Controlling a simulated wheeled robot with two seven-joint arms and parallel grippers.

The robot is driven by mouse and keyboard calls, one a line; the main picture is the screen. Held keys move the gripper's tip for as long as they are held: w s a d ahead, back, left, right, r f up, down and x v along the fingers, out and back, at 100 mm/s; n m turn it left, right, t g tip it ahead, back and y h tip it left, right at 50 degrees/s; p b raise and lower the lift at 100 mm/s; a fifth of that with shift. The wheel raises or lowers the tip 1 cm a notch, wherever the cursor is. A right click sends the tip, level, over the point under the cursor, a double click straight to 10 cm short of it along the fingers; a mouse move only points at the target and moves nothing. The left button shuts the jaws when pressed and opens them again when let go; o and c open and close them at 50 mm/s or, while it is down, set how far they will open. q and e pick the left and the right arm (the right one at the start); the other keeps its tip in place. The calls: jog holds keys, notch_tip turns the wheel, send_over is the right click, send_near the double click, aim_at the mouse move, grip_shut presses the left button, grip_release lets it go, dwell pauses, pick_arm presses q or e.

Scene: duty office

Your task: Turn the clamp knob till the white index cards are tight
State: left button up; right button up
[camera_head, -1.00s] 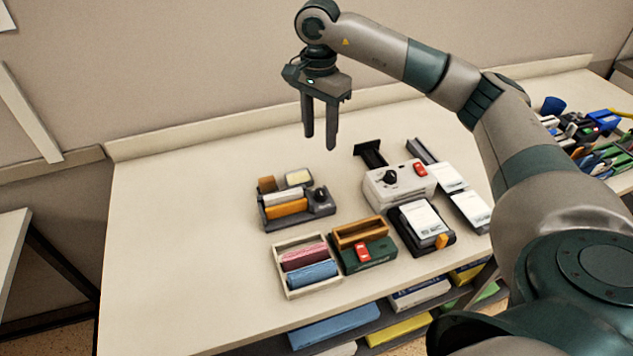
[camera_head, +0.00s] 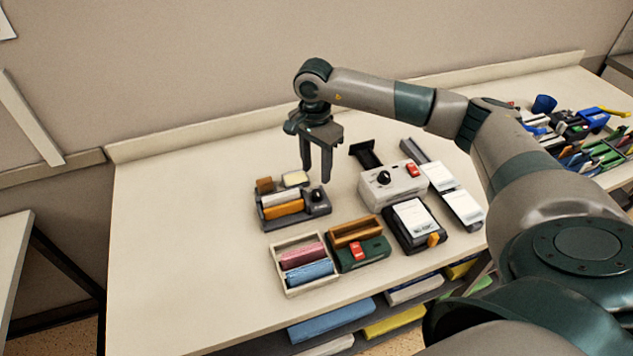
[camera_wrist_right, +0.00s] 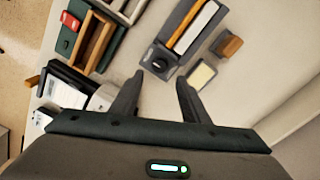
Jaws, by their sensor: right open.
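A dark clamp holder (camera_head: 290,217) stands at the middle left of the table. White index cards (camera_head: 281,198) stand in it beside an orange strip (camera_head: 284,209); the cards also show in the wrist view (camera_wrist_right: 207,14). A black clamp knob (camera_head: 317,194) sits at the holder's right end. My right gripper (camera_head: 317,174) is open and empty, pointing down above the knob. In the right wrist view the knob (camera_wrist_right: 158,65) shows just beyond the gap between the fingertips (camera_wrist_right: 160,78). My left gripper is out of view.
A white box (camera_head: 393,186) with its own black knob and red switch stands to the right. A tray (camera_head: 289,291) of coloured rolls and a green block (camera_head: 372,252) with a wooden box are in front. A pale block (camera_head: 296,179) sits behind the holder. The table's left is clear.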

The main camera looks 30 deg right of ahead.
aim_at(317, 192)
notch_tip(317, 192, down, 6)
jog(key=p, duration=0.2)
jog(key=shift+s+f+p, duration=0.15)
jog(key=shift+f+p, duration=0.05)
jog(key=shift+p, duration=0.1)
jog(key=shift+f, duration=0.7)
jog(key=c, duration=1.1)
